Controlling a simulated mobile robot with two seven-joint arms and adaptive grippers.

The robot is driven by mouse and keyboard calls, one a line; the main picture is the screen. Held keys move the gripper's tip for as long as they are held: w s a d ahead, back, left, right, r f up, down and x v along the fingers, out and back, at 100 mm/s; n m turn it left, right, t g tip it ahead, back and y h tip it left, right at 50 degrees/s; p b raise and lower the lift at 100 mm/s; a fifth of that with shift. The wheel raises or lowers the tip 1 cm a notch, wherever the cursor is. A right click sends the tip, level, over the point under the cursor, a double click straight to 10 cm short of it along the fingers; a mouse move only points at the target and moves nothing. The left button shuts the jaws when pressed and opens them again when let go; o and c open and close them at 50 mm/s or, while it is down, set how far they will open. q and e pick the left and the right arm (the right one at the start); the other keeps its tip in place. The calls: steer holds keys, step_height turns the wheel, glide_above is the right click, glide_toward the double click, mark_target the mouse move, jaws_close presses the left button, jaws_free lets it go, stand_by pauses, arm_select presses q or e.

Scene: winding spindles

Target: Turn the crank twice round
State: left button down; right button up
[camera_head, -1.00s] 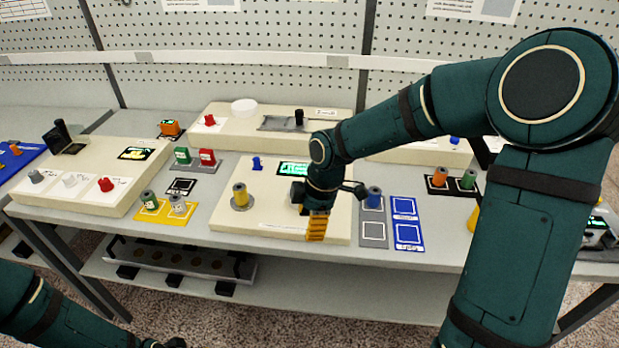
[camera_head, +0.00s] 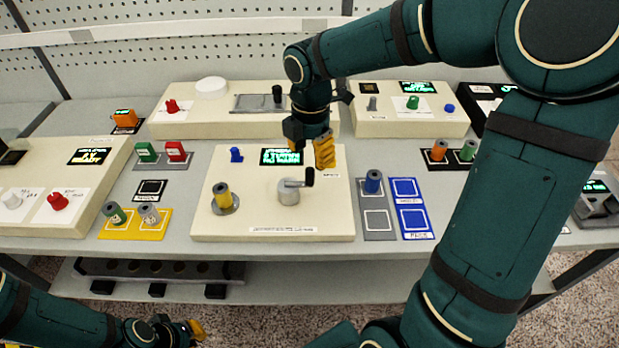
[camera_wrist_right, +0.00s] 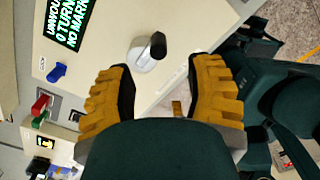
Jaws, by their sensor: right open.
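The crank (camera_head: 290,194) is a grey round hub with a short arm and an upright black handle (camera_head: 309,177), on a cream panel (camera_head: 215,165). The handle points to the right of the hub in the head view. My right gripper (camera_head: 312,152) is open and empty, above and on the far side of the crank. In the right wrist view its yellow fingers (camera_wrist_right: 162,78) are spread apart, and the crank's black knob (camera_wrist_right: 158,45) lies beyond the tips, not touched. My left gripper (camera_head: 197,328) is low at the bottom left, away from the table; its jaws are unclear.
On the same panel are a yellow spool on a spindle (camera_head: 222,199), a blue switch (camera_head: 236,155) and a green-lettered display (camera_head: 282,157), whose wrist-view text seems to include "0 TURN". A blue spool (camera_head: 373,182) stands right of the panel, beside blue squares (camera_head: 410,208).

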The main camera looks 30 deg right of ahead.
mark_target(310, 169)
step_height(310, 169, down, 8)
steer(key=shift+w+r+b, duration=0.1)
steer(key=shift+r+b, duration=0.05)
steer(key=shift+b, duration=0.75)
jaws_close()
